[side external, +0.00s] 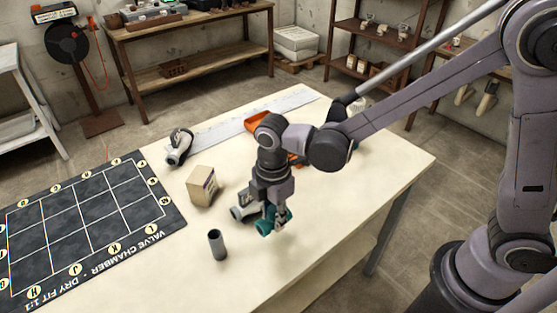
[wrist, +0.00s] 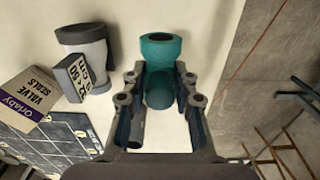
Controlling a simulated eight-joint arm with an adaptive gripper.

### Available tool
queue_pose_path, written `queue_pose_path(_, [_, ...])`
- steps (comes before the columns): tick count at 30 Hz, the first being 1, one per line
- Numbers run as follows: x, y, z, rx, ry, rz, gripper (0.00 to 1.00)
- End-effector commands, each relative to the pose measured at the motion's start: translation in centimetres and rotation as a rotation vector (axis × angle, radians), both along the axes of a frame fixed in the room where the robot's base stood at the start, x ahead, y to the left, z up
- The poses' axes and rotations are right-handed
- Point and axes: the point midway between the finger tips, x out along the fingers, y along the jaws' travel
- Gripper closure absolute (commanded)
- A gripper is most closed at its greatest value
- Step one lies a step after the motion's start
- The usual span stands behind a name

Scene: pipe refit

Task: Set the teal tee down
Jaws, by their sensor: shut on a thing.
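The teal tee (side external: 265,226) is at my gripper (side external: 277,222), over the near right part of the cream table (side external: 330,190). In the wrist view the teal tee (wrist: 160,50) sits between the two fingers of my gripper (wrist: 157,88), which are shut on it. One round end of the tee points away from the fingers. The fingers hide part of its body. I cannot tell whether the tee touches the table top.
A grey pipe piece (side external: 217,245) stands upright nearby. A grey fitting with a label (wrist: 85,60) lies close left of the tee. A cardboard box (side external: 202,186), a white-grey fitting (side external: 178,146) and a dark grid mat (side external: 85,225) lie further left. The table's right edge is near.

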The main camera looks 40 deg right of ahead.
Motion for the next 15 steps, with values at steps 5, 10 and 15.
queue_pose_path(5, [0.0,0.9,-0.8,0.0,0.0,0.0,1.0])
queue_pose_path(10, [0.0,0.9,-2.9,0.0,0.0,-0.001,1.0])
queue_pose_path(15, [0.0,0.9,-4.4,0.0,0.0,0.0,1.0])
